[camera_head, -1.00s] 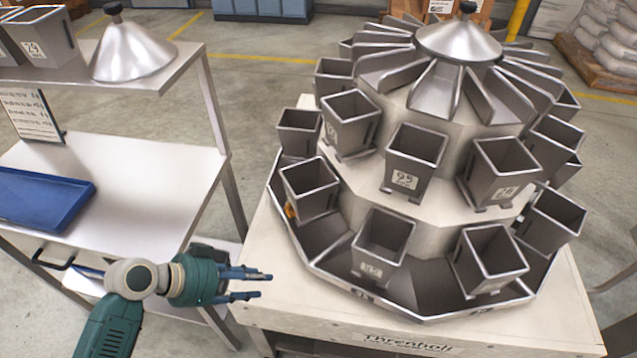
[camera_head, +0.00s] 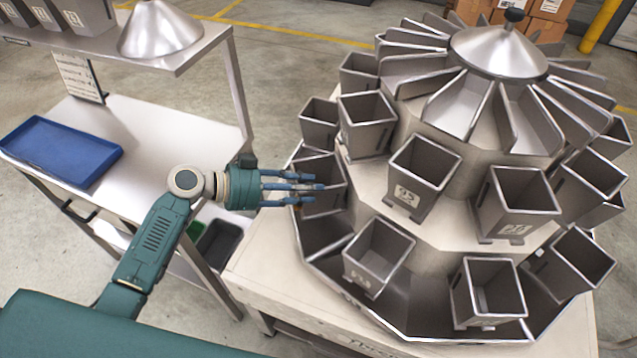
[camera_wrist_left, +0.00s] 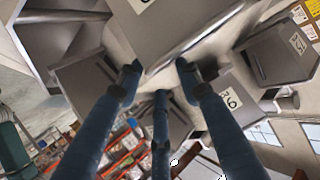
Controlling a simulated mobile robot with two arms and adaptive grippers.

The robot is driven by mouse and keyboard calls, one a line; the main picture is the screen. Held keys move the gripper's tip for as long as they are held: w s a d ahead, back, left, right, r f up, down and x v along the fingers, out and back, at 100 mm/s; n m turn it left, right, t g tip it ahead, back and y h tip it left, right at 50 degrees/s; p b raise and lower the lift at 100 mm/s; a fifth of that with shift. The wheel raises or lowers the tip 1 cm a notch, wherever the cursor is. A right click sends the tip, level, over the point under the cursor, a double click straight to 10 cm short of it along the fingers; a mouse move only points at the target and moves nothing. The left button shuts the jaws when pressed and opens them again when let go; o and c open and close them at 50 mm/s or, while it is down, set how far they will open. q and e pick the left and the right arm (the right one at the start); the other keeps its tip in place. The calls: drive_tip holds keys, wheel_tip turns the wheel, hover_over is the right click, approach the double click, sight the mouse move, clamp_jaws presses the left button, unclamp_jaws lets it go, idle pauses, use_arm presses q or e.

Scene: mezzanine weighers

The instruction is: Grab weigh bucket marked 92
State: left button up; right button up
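My left gripper (camera_head: 308,188) reaches in from the left, its blue fingers apart and pointing right. Its tips overlap the lower-row grey bucket (camera_head: 335,195) at the weigher's left side; contact cannot be told. In the left wrist view the spread fingers (camera_wrist_left: 158,75) stand against grey bucket walls, with nothing visibly clamped. A label (camera_wrist_left: 230,97) beside the right finger shows tilted and may read 92. In the head view the front lower bucket (camera_head: 378,255) carries a label too small to read surely; the upper bucket (camera_head: 425,175) seems marked 95. My right gripper is not in view.
The round weigher has two bucket rows under radial chutes and a metal cone (camera_head: 498,50). Neighbouring buckets stand close around the fingers. At left, a steel bench (camera_head: 150,130) holds a blue tray (camera_head: 60,150); its upper shelf holds another cone (camera_head: 158,30) and several buckets.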

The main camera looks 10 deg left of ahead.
sight(325, 193)
use_arm(q)
drive_tip(key=p+x, duration=0.1)
drive_tip(key=x, duration=0.2)
drive_tip(key=p+x, duration=0.1)
drive_tip(key=shift+s+d+f+p, duration=0.1)
drive_tip(key=shift+d+f+p, duration=0.15)
drive_tip(key=shift+f+p, duration=0.1)
drive_tip(key=shift+d+f, duration=0.25)
drive_tip(key=shift+f, duration=0.05)
clamp_jaws()
drive_tip(key=shift+w+r, duration=0.1)
drive_tip(key=shift+w, duration=0.15)
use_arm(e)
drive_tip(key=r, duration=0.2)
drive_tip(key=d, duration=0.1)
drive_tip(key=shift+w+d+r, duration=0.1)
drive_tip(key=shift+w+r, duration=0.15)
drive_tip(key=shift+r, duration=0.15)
